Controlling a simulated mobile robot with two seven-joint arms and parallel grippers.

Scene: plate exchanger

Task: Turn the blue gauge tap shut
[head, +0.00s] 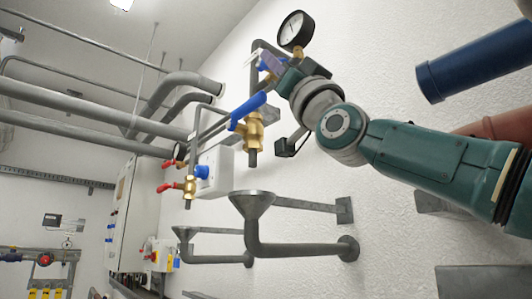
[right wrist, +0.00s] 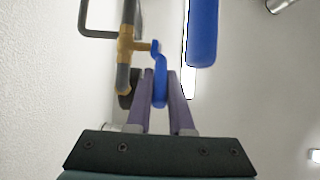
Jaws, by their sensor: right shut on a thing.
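The blue gauge tap (right wrist: 160,92) has a small blue lever on a brass body (right wrist: 128,46) in a grey pipe. In the right wrist view the lever runs roughly alongside the pipe. My right gripper (right wrist: 160,73) has its two purple fingers on either side of the lever, shut on it. In the head view the right gripper (head: 270,64) is just below the round black-rimmed gauge (head: 296,30) and largely hides the tap. My left gripper is in neither view.
A larger brass valve (head: 254,130) with a long blue lever (head: 248,107) sits just below the gripper. Smaller red-handled valves (head: 189,186) and a grey funnel drain (head: 252,204) are lower down. A blue pipe end (head: 432,82) juts in at right.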

